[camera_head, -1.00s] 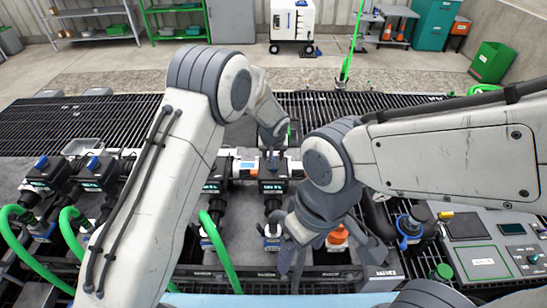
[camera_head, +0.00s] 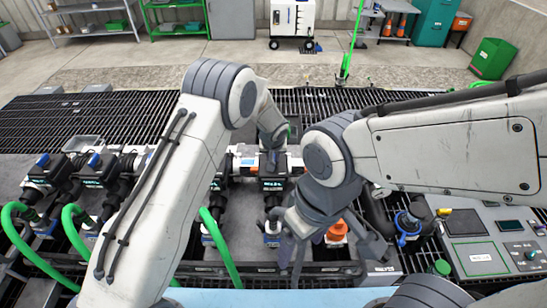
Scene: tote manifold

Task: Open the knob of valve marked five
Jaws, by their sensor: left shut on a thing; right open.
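My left gripper (camera_head: 272,157) points down onto the top of a black valve (camera_head: 273,186) in the middle of the manifold. It is shut on the valve's knob, which the fingers mostly hide. The valve has a lit label that is too small to read. My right gripper (camera_head: 333,255) is open in front of that valve, its fingers spread above the bench's front part. Another valve (camera_head: 220,180) stands just left of the held one, partly behind my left arm. Two more valves with blue knobs (camera_head: 42,160) (camera_head: 93,160) stand farther left.
An orange cone-like part (camera_head: 338,232) stands behind the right gripper's fingers. A blue fitting (camera_head: 408,222) and a control panel (camera_head: 490,245) are at the right. Green hoses (camera_head: 222,245) run toward the front. Black grating (camera_head: 330,105) lies behind the manifold.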

